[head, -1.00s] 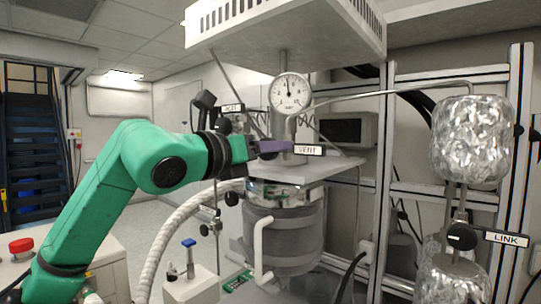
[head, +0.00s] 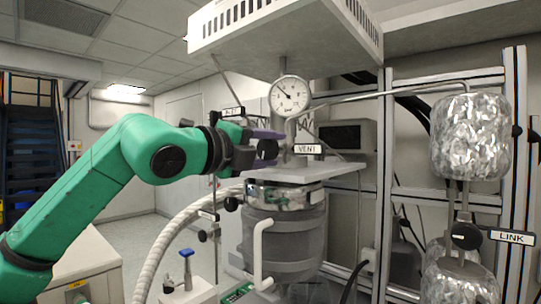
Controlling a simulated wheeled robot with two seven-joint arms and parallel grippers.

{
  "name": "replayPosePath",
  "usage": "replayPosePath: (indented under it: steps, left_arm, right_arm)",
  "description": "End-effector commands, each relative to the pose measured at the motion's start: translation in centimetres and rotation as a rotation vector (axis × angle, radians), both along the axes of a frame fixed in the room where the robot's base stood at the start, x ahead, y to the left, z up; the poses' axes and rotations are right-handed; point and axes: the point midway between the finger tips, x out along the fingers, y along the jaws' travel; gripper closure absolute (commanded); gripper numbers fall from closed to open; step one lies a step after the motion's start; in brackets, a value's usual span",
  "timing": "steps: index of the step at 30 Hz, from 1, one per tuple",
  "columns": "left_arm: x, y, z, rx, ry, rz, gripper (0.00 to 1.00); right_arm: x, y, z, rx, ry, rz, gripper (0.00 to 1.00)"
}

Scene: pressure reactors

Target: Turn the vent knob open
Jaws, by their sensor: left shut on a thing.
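The VENT label (head: 307,149) sits on the line below the round pressure gauge (head: 291,96), above the reactor vessel (head: 285,235). My left gripper (head: 266,147) reaches in from the left, just left of that label. Its purple finger (head: 262,134) shows on the upper side of a dark round vent knob (head: 269,150), and the gripper is shut on it. The fingers partly hide the knob and its far side. The gauge needle points to the upper left. My right gripper is not in view.
A flat white shelf (head: 305,172) lies just below the gripper, and a vented white box (head: 285,30) hangs above. Another labelled valve (head: 232,112) is behind my wrist. A pale hose (head: 165,245) curves below.

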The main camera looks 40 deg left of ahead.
Motion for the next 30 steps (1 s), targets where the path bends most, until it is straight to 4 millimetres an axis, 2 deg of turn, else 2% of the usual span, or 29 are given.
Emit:
replayPosePath:
  steps: [12, 29, 30]
  left_arm:
    - [0.0, 0.03, -0.03, -0.207, -0.006, 0.001, 1.0]
    - [0.0, 0.01, 0.0, -0.238, -0.005, 0.0, 1.0]
    - [0.01, 0.01, 0.0, -0.238, -0.005, 0.0, 0.3]
  right_arm:
    - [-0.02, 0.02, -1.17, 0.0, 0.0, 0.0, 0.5]
    - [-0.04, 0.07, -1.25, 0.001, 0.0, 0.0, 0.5]
    - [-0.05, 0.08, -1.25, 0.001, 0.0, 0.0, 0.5]
